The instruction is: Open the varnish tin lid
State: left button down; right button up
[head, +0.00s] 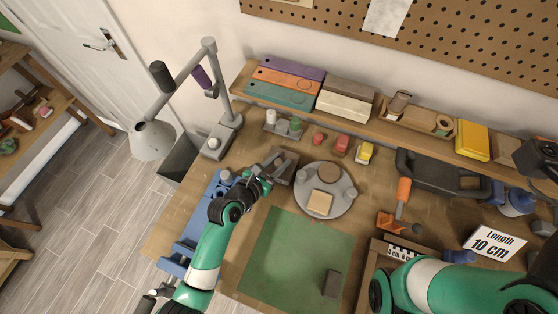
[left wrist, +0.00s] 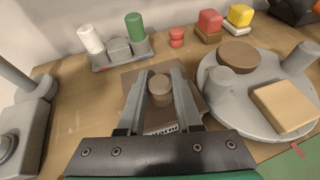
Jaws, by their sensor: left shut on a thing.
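The varnish tin (head: 284,179) is a low, dark brown box on the bench, left of a round grey tray. In the left wrist view its flat top (left wrist: 134,77) shows, with a pale printed label on the near side. A round brown lid (left wrist: 160,90) stands up from the tin's middle, between my left fingers. My left gripper (head: 286,161) reaches over the tin from the front left and is shut on this lid. The lid looks seated on the tin, though its lower edge is partly hidden.
The round grey tray (head: 339,203) with wooden pieces and grey pegs stands close right of the tin. A small holder (head: 271,130) with white and green bottles is behind. A grey lamp (head: 222,137) stands left. The green mat (head: 290,255) in front is mostly clear.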

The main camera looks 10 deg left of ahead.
aim_at(282, 158)
pick_arm(q)
jog(key=shift+r+p, duration=0.25)
jog(key=shift+p, duration=0.3)
jog(key=r+g+p, duration=0.1)
jog(key=p, duration=0.3)
jog(key=w+r+g+y+p, duration=0.1)
jog(key=g+p, duration=0.1)
jog(key=p, duration=0.2)
jog(key=shift+w+d+r+n, duration=0.1)
jog(key=shift+w+n, duration=0.05)
jog(key=shift+n, duration=0.15)
jog(key=shift+w+d+g+p, duration=0.1)
jog(key=shift+w+g+p, duration=0.3)
jog(key=shift+g, duration=0.4)
jog(key=shift+w+r+g+y+b, duration=0.15)
jog(key=shift+w+g+y+b, duration=0.15)
jog(key=shift+g+y+b, duration=0.5)
jog(key=shift+h, duration=0.3)
jog(key=c, duration=0.6)
grip_release()
